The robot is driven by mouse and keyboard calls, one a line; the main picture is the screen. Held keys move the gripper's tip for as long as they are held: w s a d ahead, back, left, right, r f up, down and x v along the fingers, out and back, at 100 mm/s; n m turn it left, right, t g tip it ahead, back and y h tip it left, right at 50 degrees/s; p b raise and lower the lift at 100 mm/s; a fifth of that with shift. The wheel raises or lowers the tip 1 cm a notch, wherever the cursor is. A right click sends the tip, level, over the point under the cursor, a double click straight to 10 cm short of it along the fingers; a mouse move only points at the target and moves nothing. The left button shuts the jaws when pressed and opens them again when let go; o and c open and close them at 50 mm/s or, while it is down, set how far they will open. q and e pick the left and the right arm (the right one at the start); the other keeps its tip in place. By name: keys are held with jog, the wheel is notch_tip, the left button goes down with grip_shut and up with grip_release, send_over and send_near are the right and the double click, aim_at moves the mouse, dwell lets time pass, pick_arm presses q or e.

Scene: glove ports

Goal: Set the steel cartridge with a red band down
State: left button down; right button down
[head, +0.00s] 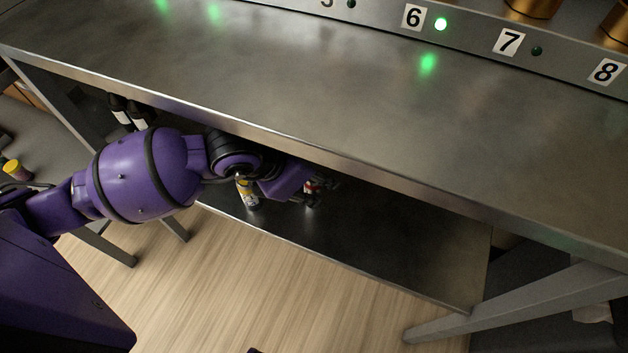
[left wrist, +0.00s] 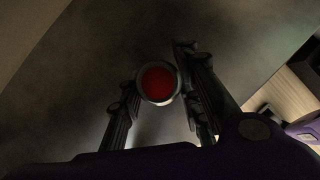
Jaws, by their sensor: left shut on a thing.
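In the left wrist view the steel cartridge with a red band (left wrist: 158,83) shows end-on, a round red face inside a pale metal rim. My left gripper (left wrist: 155,100) has its dark fingers on either side of it and is shut on it. In the head view my left gripper (head: 322,190) reaches under the bench top, over the dark lower shelf (head: 400,245). A small part of the cartridge (head: 311,186) shows between the fingers, red and pale. Whether its lower end touches the shelf cannot be told. My right gripper is not in view.
A cartridge with a yellow band (head: 246,192) stands on the shelf just left of my left gripper. Dark bottles with white labels (head: 128,112) stand farther left. The bench top's front edge (head: 350,170) hangs over the shelf. The shelf's right part is clear.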

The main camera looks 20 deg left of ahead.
pick_arm(q)
jog(key=shift+f, duration=0.1)
jog(key=c, duration=1.6)
grip_release()
jog(key=shift+f, duration=0.1)
jog(key=shift+o, duration=0.2)
jog(key=shift+s+r, duration=0.1)
jog(key=shift+r, duration=0.15)
jog(key=s+a, duration=0.2)
jog(key=s, duration=0.1)
jog(key=s+a+p, duration=0.1)
jog(key=s+a, duration=0.1)
jog(key=s, duration=0.1)
jog(key=s+a+p, duration=0.1)
jog(key=s+a, duration=0.1)
jog(key=s, duration=0.1)
jog(key=shift+s+a+r, duration=0.1)
jog(key=shift+a+r, duration=0.25)
jog(key=shift+a, duration=0.05)
jog(key=shift+s+a, duration=0.35)
jog(key=shift+s, duration=0.15)
